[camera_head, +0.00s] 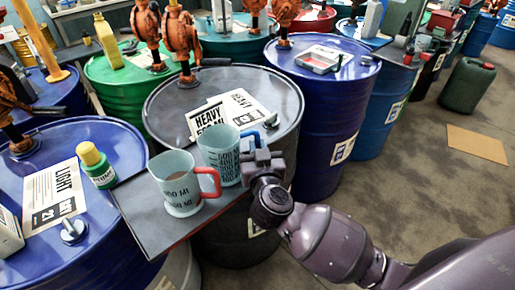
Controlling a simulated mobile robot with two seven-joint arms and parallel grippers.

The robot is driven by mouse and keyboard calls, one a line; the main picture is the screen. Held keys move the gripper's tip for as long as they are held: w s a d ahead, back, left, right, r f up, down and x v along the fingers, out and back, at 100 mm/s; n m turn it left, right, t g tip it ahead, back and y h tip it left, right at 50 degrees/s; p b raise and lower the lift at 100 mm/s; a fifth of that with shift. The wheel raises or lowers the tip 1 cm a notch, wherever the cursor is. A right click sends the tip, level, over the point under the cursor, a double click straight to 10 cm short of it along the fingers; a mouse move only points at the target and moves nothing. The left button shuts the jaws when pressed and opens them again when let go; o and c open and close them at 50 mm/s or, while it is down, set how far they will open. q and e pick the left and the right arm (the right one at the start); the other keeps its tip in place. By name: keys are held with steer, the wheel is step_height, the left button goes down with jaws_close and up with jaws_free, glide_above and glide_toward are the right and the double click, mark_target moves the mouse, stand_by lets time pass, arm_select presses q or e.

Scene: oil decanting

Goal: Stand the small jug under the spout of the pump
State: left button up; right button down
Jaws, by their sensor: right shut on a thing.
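A pale translucent jug with a blue handle (218,158) stands upright by the front edge of the black drum. My right gripper (257,157) is shut on its handle side; the fingertips are partly hidden. A similar jug with a red handle (177,185) stands in front and to the left, with brownish liquid in it. Which jug is the smaller is hard to tell. My left gripper is out of view.
A grey board (150,222) bridges the blue drum (105,137) and the black drum (277,88). HEAVY sheets (207,118) lie behind the jugs. Another blue drum (322,110) stands right.

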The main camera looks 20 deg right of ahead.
steer(key=c, duration=1.1)
jaws_free()
steer(key=shift+f, duration=0.1)
steer(key=shift+c, duration=0.2)
steer(key=shift+s, duration=0.1)
